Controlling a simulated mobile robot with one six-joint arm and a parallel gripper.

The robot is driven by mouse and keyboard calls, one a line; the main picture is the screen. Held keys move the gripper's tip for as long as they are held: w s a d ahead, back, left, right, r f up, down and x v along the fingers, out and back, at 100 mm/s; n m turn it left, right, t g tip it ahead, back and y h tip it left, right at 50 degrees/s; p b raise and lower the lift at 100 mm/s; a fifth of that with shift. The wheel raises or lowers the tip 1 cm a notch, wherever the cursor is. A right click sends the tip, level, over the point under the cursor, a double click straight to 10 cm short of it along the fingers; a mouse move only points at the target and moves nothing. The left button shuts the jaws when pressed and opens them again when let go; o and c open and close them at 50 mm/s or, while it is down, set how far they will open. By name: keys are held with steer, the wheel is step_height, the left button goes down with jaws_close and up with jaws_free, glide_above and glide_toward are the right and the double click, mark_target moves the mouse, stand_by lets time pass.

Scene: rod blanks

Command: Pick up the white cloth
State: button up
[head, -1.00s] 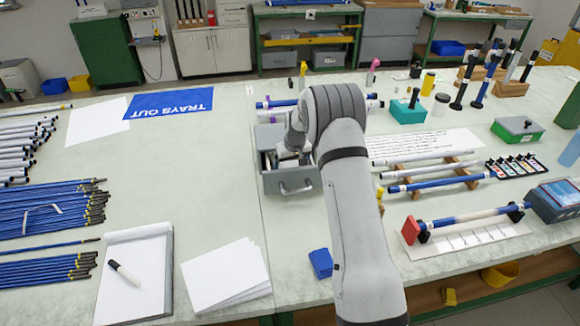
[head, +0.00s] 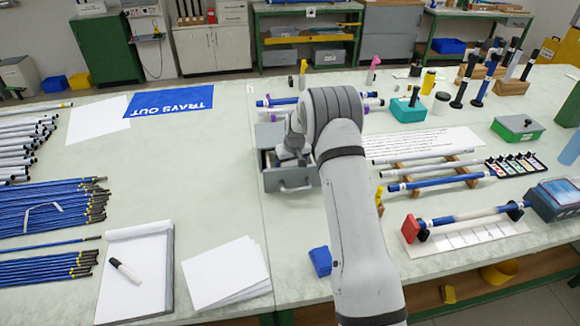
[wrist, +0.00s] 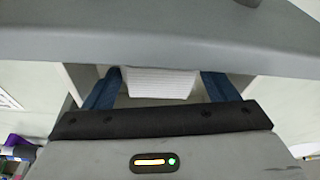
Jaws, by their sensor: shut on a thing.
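The white cloth (wrist: 160,82) shows in the wrist view as a pale ribbed block between the two blue fingers of my gripper (wrist: 160,90). The fingers meet its left and right sides, so my gripper is shut on it. In the head view my gripper is in the grey open box (head: 290,181) with a handle on its front. The cloth and fingertips are hidden there by my arm and the box. In the wrist view a grey wall of the box (wrist: 160,40) crosses the top and hides part of the fingers and cloth.
Blue and white rods lie behind and right of the box, some on a wooden rack (head: 430,176). A small blue block (head: 320,262) lies in front. Paper sheets (head: 226,275) and a notepad (head: 134,275) lie front left.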

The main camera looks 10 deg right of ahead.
mark_target(291, 164)
step_height(291, 164, up, 18)
steer(key=b, duration=0.2)
steer(key=shift+b, duration=0.3)
steer(key=o, duration=0.4)
steer(key=c, duration=0.3)
steer(key=shift+f, duration=0.1)
